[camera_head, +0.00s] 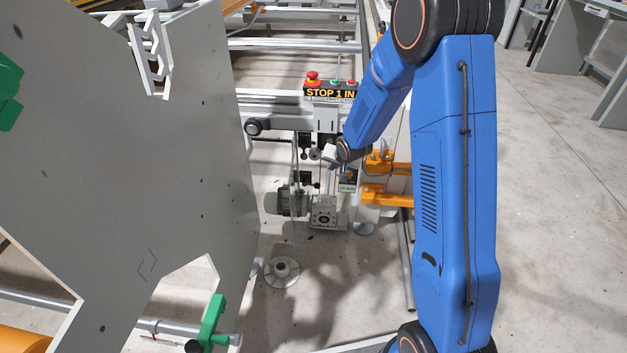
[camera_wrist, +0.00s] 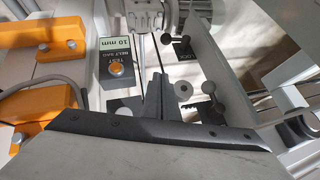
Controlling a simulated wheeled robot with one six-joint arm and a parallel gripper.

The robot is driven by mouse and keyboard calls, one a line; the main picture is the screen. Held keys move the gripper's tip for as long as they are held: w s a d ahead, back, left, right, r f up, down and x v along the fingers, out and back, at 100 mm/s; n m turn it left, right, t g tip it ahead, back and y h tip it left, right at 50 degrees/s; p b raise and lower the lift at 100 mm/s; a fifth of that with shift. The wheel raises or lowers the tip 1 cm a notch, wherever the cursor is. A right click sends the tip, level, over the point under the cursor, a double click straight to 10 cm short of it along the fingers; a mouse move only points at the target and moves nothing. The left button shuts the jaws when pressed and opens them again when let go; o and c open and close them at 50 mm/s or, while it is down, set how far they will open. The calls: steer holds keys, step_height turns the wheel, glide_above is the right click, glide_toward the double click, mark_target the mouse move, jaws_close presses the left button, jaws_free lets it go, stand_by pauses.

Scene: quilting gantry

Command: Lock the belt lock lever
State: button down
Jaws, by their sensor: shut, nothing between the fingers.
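In the wrist view two black levers with round knobs stand on the machine right of my gripper (camera_wrist: 158,92). The farther lever (camera_wrist: 184,44) sits on a dark plate with lettering that seems to read LOCK. The nearer lever (camera_wrist: 209,89) stands beside a grey round disc (camera_wrist: 183,89). I cannot tell for certain which lever is the belt lock lever. My gripper's dark fingers are together and empty, left of both levers and apart from them. In the head view my gripper (camera_head: 331,156) is small, in front of the machine's belt unit.
A BELT SAG TEST plate (camera_wrist: 115,62) and orange brackets (camera_wrist: 50,38) lie left of my fingers. In the head view a control box (camera_head: 331,92) with a red stop button stands above, a motor (camera_head: 291,201) below. A large grey panel (camera_head: 130,170) fills the left; floor shows at right.

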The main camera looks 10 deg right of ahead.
steer(key=shift+w+a+f, duration=0.35)
steer(key=shift+a+f, duration=0.05)
steer(key=shift+f, duration=0.1)
steer(key=s+a+f+x, duration=0.1)
steer(key=s+x, duration=0.1)
steer(key=x, duration=1)
steer(key=shift+w+f, duration=0.15)
steer(key=shift+f, duration=0.35)
steer(key=shift+f, duration=0.15)
